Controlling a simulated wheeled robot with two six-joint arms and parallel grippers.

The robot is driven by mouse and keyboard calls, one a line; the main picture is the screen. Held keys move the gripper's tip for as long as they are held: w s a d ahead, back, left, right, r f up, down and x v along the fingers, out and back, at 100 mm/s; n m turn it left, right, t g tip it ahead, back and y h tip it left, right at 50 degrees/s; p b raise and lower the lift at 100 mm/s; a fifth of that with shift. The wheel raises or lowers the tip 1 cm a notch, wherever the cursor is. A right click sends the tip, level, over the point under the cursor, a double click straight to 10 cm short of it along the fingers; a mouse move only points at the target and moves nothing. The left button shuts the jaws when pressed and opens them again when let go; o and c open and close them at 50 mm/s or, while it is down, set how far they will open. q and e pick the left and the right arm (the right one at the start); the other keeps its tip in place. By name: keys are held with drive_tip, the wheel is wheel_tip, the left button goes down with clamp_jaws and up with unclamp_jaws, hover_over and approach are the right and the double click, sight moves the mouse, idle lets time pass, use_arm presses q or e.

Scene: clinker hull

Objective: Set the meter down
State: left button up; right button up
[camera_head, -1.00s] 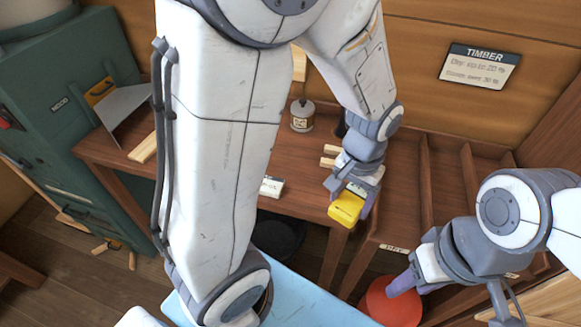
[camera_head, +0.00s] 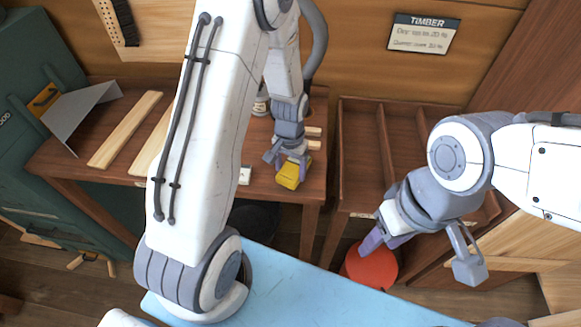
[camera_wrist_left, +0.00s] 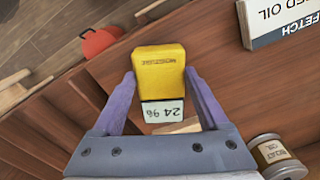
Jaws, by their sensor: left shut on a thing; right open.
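The meter (camera_head: 291,175) is a yellow block near the right front corner of the workbench. My left gripper (camera_head: 288,160) is shut on it, pointing down. In the left wrist view the meter (camera_wrist_left: 158,72) sits between the two purple fingers of the gripper (camera_wrist_left: 162,80), with a pale display reading about 24 %. I cannot tell whether the meter touches the bench top. The workbench (camera_head: 75,160) is brown wood, partly hidden by my left arm. My right gripper (camera_head: 418,255) is open and empty, off to the right near a red round object (camera_head: 370,268).
Compartmented wooden trays (camera_head: 360,150) adjoin the bench on the right. Pale boards (camera_head: 125,130) lie on its left part. A boat oil can (camera_wrist_left: 275,157) and a labelled box (camera_wrist_left: 275,20) show in the left wrist view. A timber sign (camera_head: 423,34) hangs behind.

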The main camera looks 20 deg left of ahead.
sight(292, 174)
use_arm(q)
drive_tip(key=shift+f, duration=0.15)
drive_tip(key=shift+f, duration=0.2)
drive_tip(key=o, duration=1.4)
drive_tip(key=shift+r, duration=0.1)
wheel_tip(292, 174, up, 12)
drive_tip(key=r+b, duration=0.1)
drive_tip(key=s+d+r+m, duration=0.2)
drive_tip(key=s+d, duration=0.2)
drive_tip(key=s, duration=0.3)
drive_tip(key=s+d+r+m, duration=0.2)
drive_tip(key=s+d, duration=0.3)
drive_tip(key=s, duration=0.2)
drive_tip(key=s+d+r+m+h, duration=0.1)
drive_tip(key=s+d+r+m, duration=0.1)
drive_tip(key=s+d, duration=0.3)
drive_tip(key=shift+s+d, duration=0.25)
drive_tip(key=shift+s, duration=0.95)
